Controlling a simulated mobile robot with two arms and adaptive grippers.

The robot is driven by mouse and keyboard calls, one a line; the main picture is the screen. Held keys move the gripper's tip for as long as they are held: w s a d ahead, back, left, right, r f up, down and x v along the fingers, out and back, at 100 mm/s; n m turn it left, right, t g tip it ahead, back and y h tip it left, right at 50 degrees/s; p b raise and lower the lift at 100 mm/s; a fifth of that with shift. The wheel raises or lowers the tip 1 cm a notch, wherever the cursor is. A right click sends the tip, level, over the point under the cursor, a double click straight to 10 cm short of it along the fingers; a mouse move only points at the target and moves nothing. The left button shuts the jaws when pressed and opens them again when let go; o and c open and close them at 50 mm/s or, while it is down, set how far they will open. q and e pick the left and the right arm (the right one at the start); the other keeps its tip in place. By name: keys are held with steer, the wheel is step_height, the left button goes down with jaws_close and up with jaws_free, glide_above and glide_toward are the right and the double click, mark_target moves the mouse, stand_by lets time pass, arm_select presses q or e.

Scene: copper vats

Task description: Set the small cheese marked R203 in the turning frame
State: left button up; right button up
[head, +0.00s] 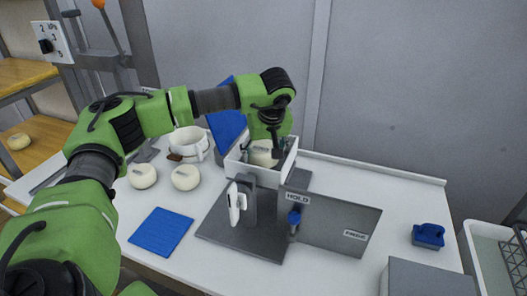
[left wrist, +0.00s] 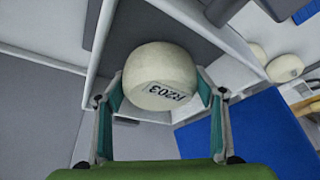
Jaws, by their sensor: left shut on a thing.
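The small cheese marked R203 (left wrist: 160,78) is a pale round with a dark label. My left gripper (left wrist: 160,88) is shut on it, with a finger on either side. In the head view the cheese (head: 262,156) shows under my left gripper (head: 264,150), within the outline of the turning frame's open white box (head: 255,175). Grey and white walls surround the cheese in the left wrist view. Whether it touches the floor of the box is hidden. The frame has a white handle (head: 236,203) at the front. My right gripper is not in view.
A blue mat (head: 161,231) lies in front. A grey panel (head: 335,222) marked HOLD stands at the frame's right. The bench (head: 400,210) has free room there, beside a blue object (head: 428,235).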

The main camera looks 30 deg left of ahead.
arm_select(q)
steer(key=shift+f+b, duration=0.3)
steer(key=shift+f, duration=0.25)
stand_by(0.4)
steer(key=o, duration=1.5)
steer(key=shift+o, duration=0.2)
steer(key=shift+r+p, duration=2.55)
steer(key=shift+r, duration=0.95)
